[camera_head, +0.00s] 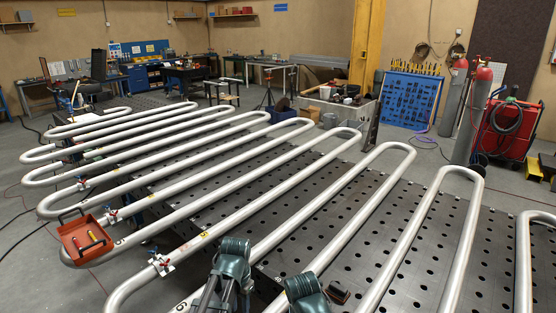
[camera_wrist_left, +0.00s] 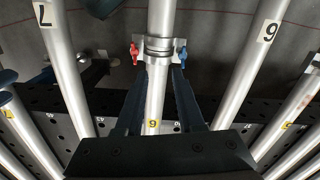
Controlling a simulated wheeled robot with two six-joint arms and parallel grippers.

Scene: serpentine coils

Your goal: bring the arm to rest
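My left gripper (camera_wrist_left: 158,75) is open, with its two dark fingers apart on either side of a silver pipe (camera_wrist_left: 155,97) in the left wrist view. I cannot tell whether they touch the pipe. A clamp (camera_wrist_left: 158,48) with a red and a blue handle sits on that pipe just beyond the fingertips. In the head view, teal arm parts of mine (camera_head: 232,260) show at the bottom centre, with another teal part (camera_head: 305,294) to their right. No right gripper fingers can be made out in either view.
A long serpentine pipe coil (camera_head: 225,175) spreads over a perforated dark table (camera_head: 345,215). A red tray (camera_head: 70,248) with tools sits on the left bends. Another clamped valve fitting (camera_head: 161,264) is at the lower left. A small dark block (camera_head: 339,291) lies near my arms.

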